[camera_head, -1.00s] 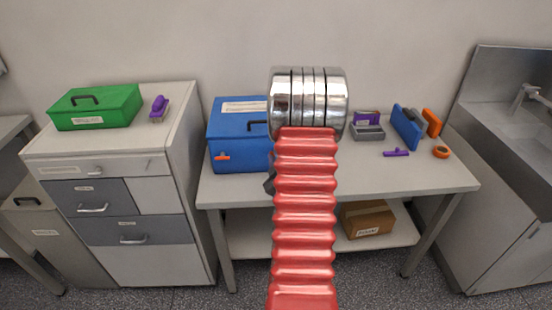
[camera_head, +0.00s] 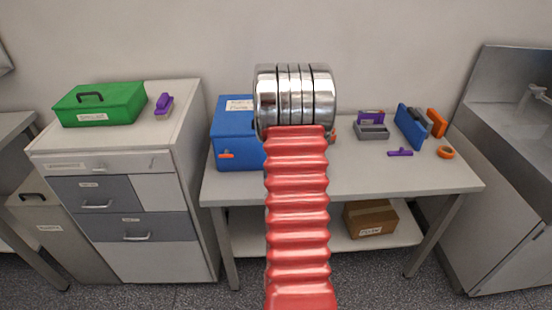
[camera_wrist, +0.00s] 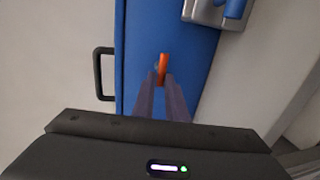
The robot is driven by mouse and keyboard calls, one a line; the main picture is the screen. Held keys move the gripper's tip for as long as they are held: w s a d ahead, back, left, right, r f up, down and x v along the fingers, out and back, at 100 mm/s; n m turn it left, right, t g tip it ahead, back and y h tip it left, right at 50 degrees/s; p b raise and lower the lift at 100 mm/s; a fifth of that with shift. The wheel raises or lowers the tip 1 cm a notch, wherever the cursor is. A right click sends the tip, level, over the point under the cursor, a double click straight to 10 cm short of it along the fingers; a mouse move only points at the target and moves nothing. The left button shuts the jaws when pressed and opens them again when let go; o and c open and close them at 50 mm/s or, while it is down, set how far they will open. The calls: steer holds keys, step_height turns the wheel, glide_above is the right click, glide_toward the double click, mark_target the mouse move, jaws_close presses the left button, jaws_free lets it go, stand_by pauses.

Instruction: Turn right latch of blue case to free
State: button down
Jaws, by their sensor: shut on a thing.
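The blue case (camera_head: 232,140) stands on the table, partly hidden behind my arm in the head view. Its left orange latch (camera_head: 226,154) lies level on the front face. In the wrist view the blue case (camera_wrist: 195,60) fills the middle, with its black handle (camera_wrist: 98,75) at the left. An orange latch (camera_wrist: 163,66) sits between the tips of my gripper (camera_wrist: 163,80), which is shut on it. The latch runs nearly up and down in that picture. My gripper is hidden behind my arm in the head view.
The table (camera_head: 430,178) also holds a grey tray (camera_head: 372,132), blue and orange upright pieces, a purple tool (camera_head: 400,153) and an orange ring (camera_head: 445,153). A green case (camera_head: 100,104) stands on the left cabinet. A grey and blue object (camera_wrist: 215,10) is close to the case.

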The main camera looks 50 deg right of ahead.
steer(key=shift+s+a+f, duration=0.1)
steer(key=shift+s+f, duration=0.05)
steer(key=shift+f, duration=0.3)
steer(key=c, duration=2)
jaws_free()
steer(key=shift+c, duration=0.2)
steer(key=shift+o, duration=1.1)
steer(key=shift+r, duration=0.15)
steer(key=shift+r, duration=0.1)
